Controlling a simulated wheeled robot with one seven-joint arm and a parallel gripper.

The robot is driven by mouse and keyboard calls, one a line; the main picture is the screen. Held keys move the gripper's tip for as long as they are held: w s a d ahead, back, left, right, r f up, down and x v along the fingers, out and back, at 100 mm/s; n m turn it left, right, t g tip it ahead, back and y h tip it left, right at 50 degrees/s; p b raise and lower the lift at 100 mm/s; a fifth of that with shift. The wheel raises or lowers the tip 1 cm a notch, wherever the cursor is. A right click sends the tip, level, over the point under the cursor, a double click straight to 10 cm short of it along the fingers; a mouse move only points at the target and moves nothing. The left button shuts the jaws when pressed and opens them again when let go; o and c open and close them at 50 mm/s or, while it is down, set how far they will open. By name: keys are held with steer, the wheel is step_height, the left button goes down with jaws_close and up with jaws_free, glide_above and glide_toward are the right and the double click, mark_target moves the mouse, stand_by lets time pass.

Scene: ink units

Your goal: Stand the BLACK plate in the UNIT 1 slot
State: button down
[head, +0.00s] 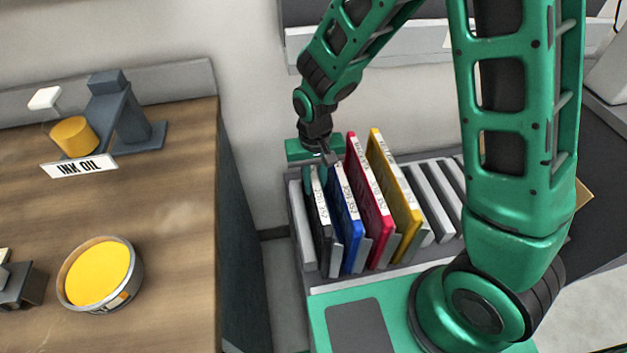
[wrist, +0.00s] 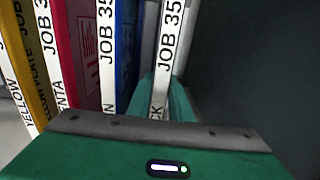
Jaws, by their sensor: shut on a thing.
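The black plate (head: 322,238) stands upright at the left end of the grey slotted rack, left of the blue plate (head: 346,215). Its white label edge shows in the wrist view (wrist: 168,60), reading "JOB 35" with letters ending in "CK". My gripper (head: 318,168) is shut on the black plate, with green fingers against its sides in the wrist view (wrist: 163,103). The magenta plate (head: 368,195) and the yellow plate (head: 394,190) stand to the right of the blue one. The plate's lower edge is hidden, so its seating depth cannot be told. No unit marking is readable.
Empty slots of the rack (head: 436,195) lie right of the yellow plate. A wooden bench (head: 185,200) to the left bears a tin of yellow ink (head: 100,275), an "INK OIL" sign (head: 78,166) and a dark stand (head: 130,125). A wall rises behind the rack.

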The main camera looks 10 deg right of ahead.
steer(key=shift+f, duration=0.3)
stand_by(0.5)
steer(key=c, duration=1.5)
jaws_free()
steer(key=shift+c, duration=0.2)
steer(key=shift+r, duration=0.1)
step_height(320, 180, up, 10)
steer(key=shift+w+r, duration=0.1)
steer(key=shift+r, duration=0.15)
step_height(320, 180, up, 5)
steer(key=shift+f, duration=0.1)
